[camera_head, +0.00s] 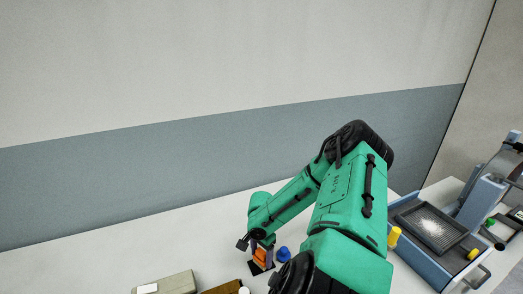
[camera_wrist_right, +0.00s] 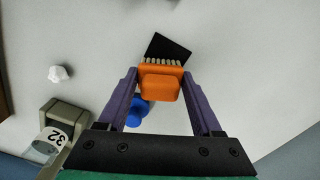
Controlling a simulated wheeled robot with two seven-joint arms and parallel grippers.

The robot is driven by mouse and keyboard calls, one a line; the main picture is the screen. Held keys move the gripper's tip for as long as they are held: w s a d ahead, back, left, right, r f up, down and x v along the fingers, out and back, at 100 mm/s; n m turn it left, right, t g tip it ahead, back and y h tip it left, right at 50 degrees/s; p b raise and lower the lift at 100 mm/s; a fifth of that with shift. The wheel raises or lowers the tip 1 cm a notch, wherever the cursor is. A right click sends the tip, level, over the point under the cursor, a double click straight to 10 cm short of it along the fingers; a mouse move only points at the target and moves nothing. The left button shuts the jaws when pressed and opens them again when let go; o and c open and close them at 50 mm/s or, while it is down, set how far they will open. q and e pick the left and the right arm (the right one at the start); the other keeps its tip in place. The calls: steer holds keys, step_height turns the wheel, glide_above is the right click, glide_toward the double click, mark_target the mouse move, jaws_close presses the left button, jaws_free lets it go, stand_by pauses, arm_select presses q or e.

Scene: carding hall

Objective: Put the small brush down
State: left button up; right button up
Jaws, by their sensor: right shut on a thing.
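The small brush has an orange body (camera_wrist_right: 160,84) and a row of pale bristles. In the right wrist view it sits between the purple fingers of my right gripper (camera_wrist_right: 160,88), which is shut on it. A flat black square (camera_wrist_right: 170,45) lies on the table just beyond the bristles. In the head view the brush (camera_head: 260,256) shows small and orange at my right gripper (camera_head: 261,257), low over the black square (camera_head: 255,269). I cannot tell whether the bristles touch the surface. My left gripper is not in view.
A blue object (camera_head: 284,254) stands close right of the brush. A beige block (camera_head: 175,283) and a brown item (camera_head: 222,287) lie at the front. A blue machine with a dark panel (camera_head: 434,229) stands at right. The white table's left part (camera_head: 80,265) is clear.

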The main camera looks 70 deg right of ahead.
mark_target(261, 252)
steer(key=shift+d+f, duration=0.1)
steer(key=shift+f, duration=0.1)
steer(key=o, duration=1.3)
step_height(261, 252, up, 12)
steer(key=shift+r+p, duration=0.1)
steer(key=shift+p, duration=0.2)
